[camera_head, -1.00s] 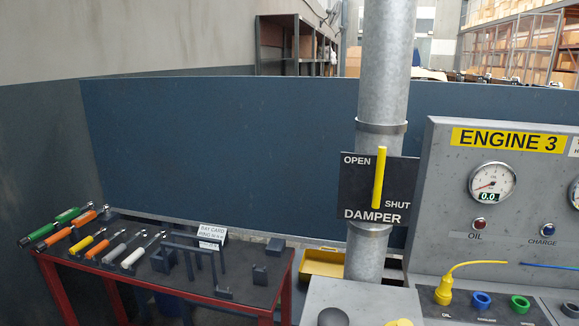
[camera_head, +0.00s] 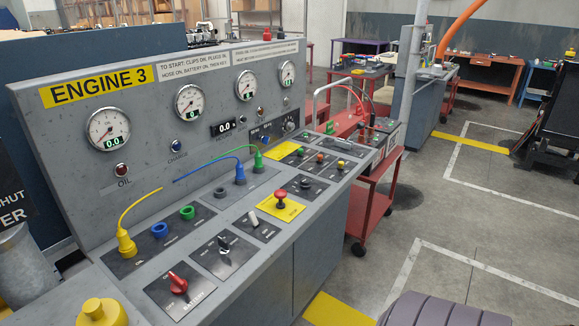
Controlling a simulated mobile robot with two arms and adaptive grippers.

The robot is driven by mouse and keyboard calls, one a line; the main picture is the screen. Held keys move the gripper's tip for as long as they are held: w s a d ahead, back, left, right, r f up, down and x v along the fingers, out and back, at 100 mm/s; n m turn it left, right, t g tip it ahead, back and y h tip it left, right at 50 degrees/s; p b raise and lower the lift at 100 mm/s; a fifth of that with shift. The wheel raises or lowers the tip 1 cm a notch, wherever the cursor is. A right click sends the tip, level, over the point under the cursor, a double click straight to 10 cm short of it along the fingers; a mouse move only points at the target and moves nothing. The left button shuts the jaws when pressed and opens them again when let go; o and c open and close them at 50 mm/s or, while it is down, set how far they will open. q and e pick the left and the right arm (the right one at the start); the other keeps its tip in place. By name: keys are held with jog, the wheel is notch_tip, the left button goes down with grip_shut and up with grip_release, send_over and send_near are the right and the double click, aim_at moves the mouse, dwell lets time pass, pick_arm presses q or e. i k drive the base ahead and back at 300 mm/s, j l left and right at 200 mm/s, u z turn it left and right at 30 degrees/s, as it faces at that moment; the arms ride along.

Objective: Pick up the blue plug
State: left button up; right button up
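The blue plug (camera_head: 240,175) stands upright on the sloped Engine 3 console (camera_head: 262,239), with a blue cable (camera_head: 207,163) arching from it to the left. A green plug (camera_head: 258,161) with a green cable stands just behind it to the right. A yellow plug (camera_head: 126,243) with a yellow cable stands at the near left of the console. Between them are a blue ring socket (camera_head: 159,230), a green ring socket (camera_head: 187,212) and a dark ring socket (camera_head: 220,192). Neither of my grippers is in view.
The gauge panel (camera_head: 150,125) rises behind the plugs. Knobs and switches, including a red knob (camera_head: 177,282) and a red button (camera_head: 281,194), line the console front. A red cart (camera_head: 372,200) stands beyond its right end. Grey floor is open at the right.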

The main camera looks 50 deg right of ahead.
aim_at(240, 175)
jog(key=z, duration=1.35)
